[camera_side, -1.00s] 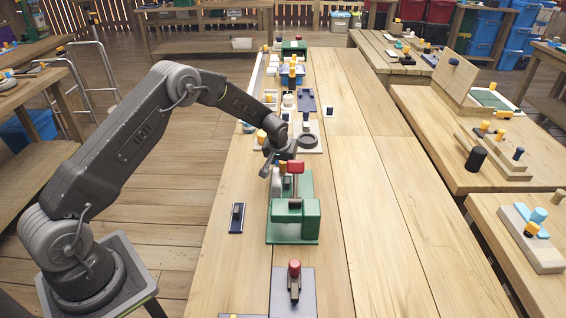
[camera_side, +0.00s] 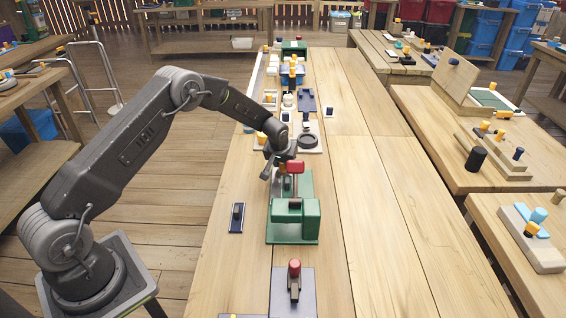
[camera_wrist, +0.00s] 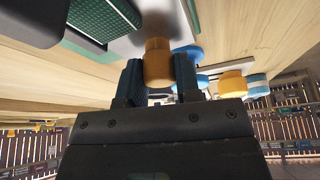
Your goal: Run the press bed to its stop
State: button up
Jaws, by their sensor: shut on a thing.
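The green press (camera_side: 307,213) stands on the long wooden table, with a red block (camera_side: 295,167) above its far part. My gripper (camera_side: 281,165) is at the far left side of the press, beside the red block. In the wrist view my gripper (camera_wrist: 159,72) is shut on a yellow-orange knob (camera_wrist: 158,60), with a dark finger on each side of it. What the knob is fixed to is mostly hidden. The press bed cannot be made out clearly behind my gripper and the red block.
A dark plate with a small lever (camera_side: 237,217) lies left of the press. A grey plate with a red-topped handle (camera_side: 294,268) lies in front. Several fixtures, including a round grey ring (camera_side: 308,140), crowd the table behind. The table's right side is clear.

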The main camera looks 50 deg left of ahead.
aim_at(282, 183)
jog(key=s+d, duration=0.5)
jog(key=shift+s+d, duration=0.1)
jog(key=o, duration=0.9)
jog(key=v, duration=1.3)
jog(key=shift+s+d+r, duration=0.1)
jog(key=shift+r, duration=0.25)
